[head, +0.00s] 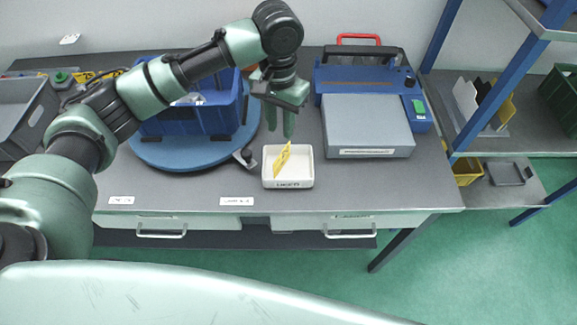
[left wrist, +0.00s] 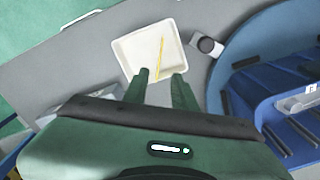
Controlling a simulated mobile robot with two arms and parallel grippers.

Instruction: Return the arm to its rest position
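My left gripper (head: 280,128) points down just behind and above a small white tray (head: 288,183). Its two fingers are apart with nothing between them. In the left wrist view the gripper (left wrist: 161,78) also shows a gap between its fingertips, with the tray (left wrist: 122,55) beyond them. A thin yellow tag (head: 282,160) stands tilted in the tray, and it shows edge-on in the left wrist view (left wrist: 160,54). My left arm reaches over the left part of the table. My right gripper is not in view.
A blue bin (head: 205,118) stands on a round blue turntable (head: 180,152) left of the gripper. A blue and grey machine (head: 365,125) stands to the right. A grey crate (head: 28,115) is at far left. A shelf rack (head: 510,135) is at right. The table front is mostly clear.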

